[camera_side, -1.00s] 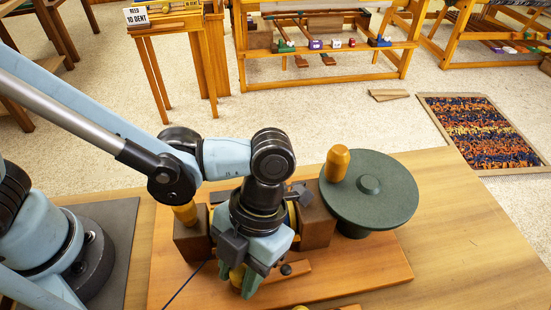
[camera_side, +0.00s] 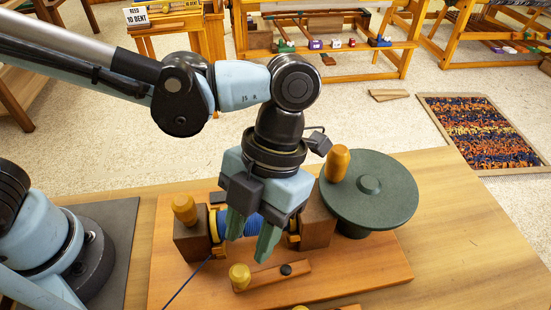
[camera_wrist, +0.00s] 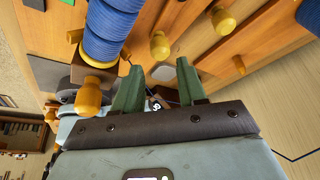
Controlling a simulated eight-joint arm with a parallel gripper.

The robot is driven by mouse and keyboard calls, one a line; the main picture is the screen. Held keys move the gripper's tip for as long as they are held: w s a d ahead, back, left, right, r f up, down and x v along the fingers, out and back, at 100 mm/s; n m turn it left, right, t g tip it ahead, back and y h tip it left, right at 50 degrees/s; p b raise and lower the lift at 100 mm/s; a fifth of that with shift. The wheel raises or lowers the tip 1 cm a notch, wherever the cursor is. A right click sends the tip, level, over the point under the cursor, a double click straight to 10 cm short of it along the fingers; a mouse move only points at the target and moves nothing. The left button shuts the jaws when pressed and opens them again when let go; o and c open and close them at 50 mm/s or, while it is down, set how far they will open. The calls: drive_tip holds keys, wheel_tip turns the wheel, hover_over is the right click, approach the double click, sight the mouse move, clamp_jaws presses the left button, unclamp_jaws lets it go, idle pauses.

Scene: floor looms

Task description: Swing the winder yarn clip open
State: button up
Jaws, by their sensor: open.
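The yarn clip looks to be the flat wooden bar (camera_side: 268,277) on the winder's front board. It has a yellow knob (camera_side: 239,277) at its left end and a black pivot (camera_side: 286,269) towards its right. It lies nearly along the bobbin, slightly slanted. My gripper (camera_side: 250,246) is open and empty, above and behind the bar, in front of the blue yarn bobbin (camera_side: 240,226). In the wrist view my gripper (camera_wrist: 158,75) shows two spread green fingers with nothing between them. The bobbin (camera_wrist: 108,28) is at upper left there.
A green wheel (camera_side: 367,205) with a tall yellow handle (camera_side: 337,163) stands right of my gripper. A yellow knob (camera_side: 184,209) tops the left wooden block (camera_side: 191,240). Blue yarn (camera_side: 186,283) runs forward from the bobbin. The tabletop (camera_side: 455,240) is clear at right.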

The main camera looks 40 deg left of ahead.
sight(242, 267)
drive_tip(key=shift+v, duration=2)
drive_tip(key=shift+s, duration=0.1)
drive_tip(key=x, duration=1.1)
drive_tip(key=shift+s+f, duration=0.1)
drive_tip(key=shift+f, duration=0.2)
drive_tip(key=shift+c, duration=0.3)
clamp_jaws()
